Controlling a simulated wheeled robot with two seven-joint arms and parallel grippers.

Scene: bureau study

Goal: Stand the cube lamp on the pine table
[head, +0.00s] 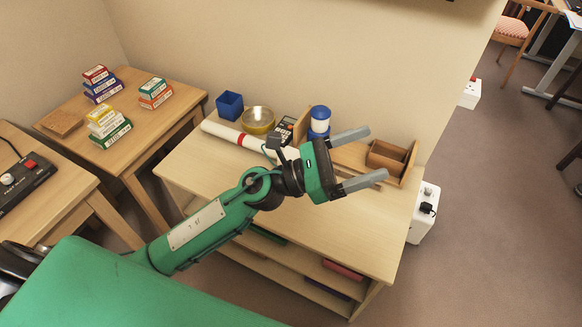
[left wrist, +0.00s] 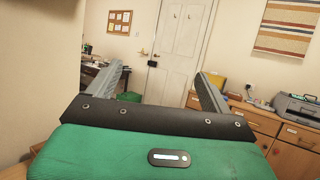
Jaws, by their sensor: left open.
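My left gripper (head: 360,157) is open and empty, its fingers spread above the right part of a pale wooden shelf unit (head: 360,235). In the left wrist view its two fingers (left wrist: 163,82) stand apart with nothing between them. I cannot pick out a cube lamp for certain in either view. A blue cube-shaped holder (head: 229,105) stands at the back left of the shelf unit. A light wooden table (head: 160,118), which may be the pine table, stands at the left with small boxes on it. My right gripper is not in view.
The shelf unit's top holds a brass-coloured bowl (head: 257,120), a white roll (head: 221,131), a blue-and-white canister (head: 320,122) and a wooden organiser (head: 390,160). Stacked boxes (head: 109,126) occupy the left table. A black control box (head: 22,182) lies on another table. Its front right top is clear.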

